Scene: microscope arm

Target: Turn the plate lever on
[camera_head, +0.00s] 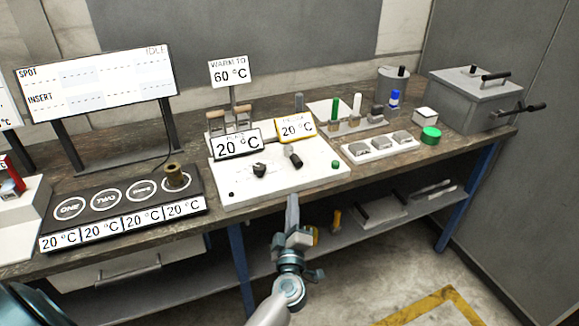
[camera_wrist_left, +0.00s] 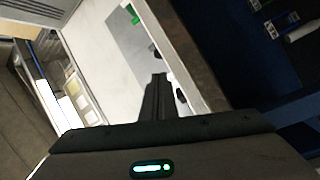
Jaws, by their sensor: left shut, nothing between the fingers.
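A white panel unit (camera_head: 233,188) sits at the front middle of the bench and also shows in the left wrist view (camera_wrist_left: 100,25). On it are a small black control (camera_head: 260,170) and a dark lever (camera_head: 292,156) with a rounded end; I cannot tell for sure which is the plate lever. A 20 °C sign (camera_head: 237,145) stands behind the black control. My left gripper (camera_head: 293,200) is shut and empty at the panel's front edge, in front of the lever. It also shows in the left wrist view (camera_wrist_left: 158,78). My right gripper is not in view.
A black heating strip (camera_head: 120,205) with numbered rings lies left of the panel. A lower shelf (camera_head: 350,230) runs under the bench.

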